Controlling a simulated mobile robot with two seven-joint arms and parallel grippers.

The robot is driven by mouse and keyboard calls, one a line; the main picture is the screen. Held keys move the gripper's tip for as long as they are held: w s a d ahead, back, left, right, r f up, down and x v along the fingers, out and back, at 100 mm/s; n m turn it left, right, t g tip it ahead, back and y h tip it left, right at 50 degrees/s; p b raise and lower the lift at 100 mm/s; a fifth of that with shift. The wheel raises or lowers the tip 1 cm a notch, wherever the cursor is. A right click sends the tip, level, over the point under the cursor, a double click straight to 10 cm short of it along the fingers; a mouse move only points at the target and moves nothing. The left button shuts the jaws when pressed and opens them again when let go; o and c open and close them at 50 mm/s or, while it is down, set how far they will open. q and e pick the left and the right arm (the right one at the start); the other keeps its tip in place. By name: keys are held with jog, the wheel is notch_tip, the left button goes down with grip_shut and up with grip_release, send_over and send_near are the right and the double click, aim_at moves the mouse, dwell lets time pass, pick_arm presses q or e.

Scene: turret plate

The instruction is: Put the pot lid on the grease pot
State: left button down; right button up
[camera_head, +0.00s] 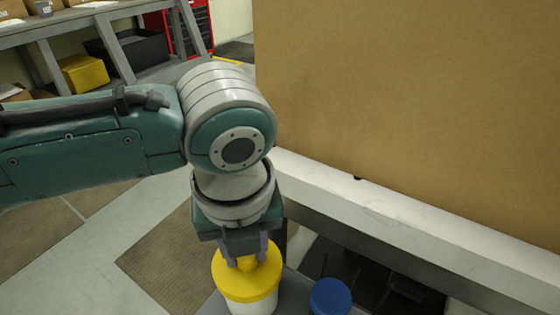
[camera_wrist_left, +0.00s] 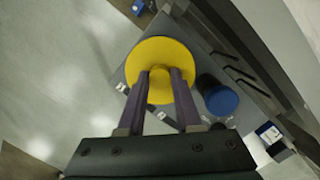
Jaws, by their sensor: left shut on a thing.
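The yellow pot lid (camera_head: 229,277) is round with a small knob on top. It also shows in the left wrist view (camera_wrist_left: 160,50). My left gripper (camera_head: 246,260) points down and is shut on the lid's knob; its two dark fingers (camera_wrist_left: 158,78) stand on either side of the knob. The white grease pot (camera_head: 258,305) is directly below the lid in the head view, with no clear gap between them. I cannot tell whether the lid is fully seated. In the wrist view the lid hides the pot. My right gripper is not in view.
A blue-topped round container (camera_head: 330,297) stands close to the right of the pot, also seen in the wrist view (camera_wrist_left: 222,99). Both stand on a grey surface (camera_head: 293,290). A large brown panel (camera_head: 410,90) and a pale ledge (camera_head: 400,215) are behind and right.

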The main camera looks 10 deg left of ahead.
pick_arm(q)
jog(key=shift+f, duration=0.85)
dwell(1.0)
jog(key=shift+c, duration=0.2)
grip_release()
dwell(0.4)
jog(key=shift+r, duration=0.1)
notch_tip(320, 180, up, 7)
jog(key=p, duration=0.7)
dwell(0.4)
jog(key=shift+s+d, duration=0.1)
